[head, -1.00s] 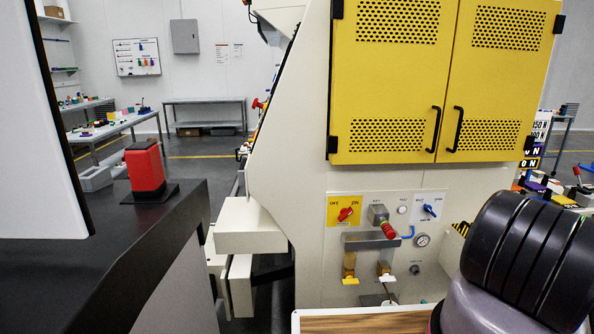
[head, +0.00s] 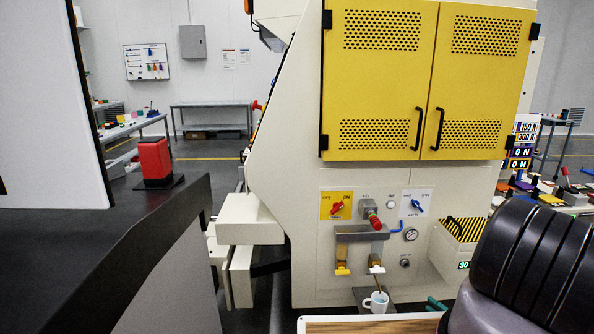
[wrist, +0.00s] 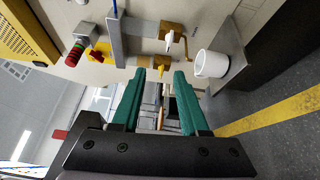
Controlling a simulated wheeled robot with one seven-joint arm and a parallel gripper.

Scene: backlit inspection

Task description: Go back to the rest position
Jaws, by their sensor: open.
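My gripper (wrist: 160,74) is open, with nothing between its two green fingers in the wrist view. Its green fingers (head: 436,304) also show partly in the head view, beside my black arm and right of a white mug (head: 376,302). The mug stands on a small grey shelf under the right-hand tap of the machine. In the wrist view the mug (wrist: 211,64) appears sideways, to the right of the fingertips and apart from them.
The cream machine (head: 303,240) with yellow doors (head: 385,90) fills the middle. A black counter (head: 60,250) with a red device (head: 154,158) stands at left. A wood-topped surface (head: 370,326) is at the bottom. A yellow-striped box (head: 458,235) sits at right.

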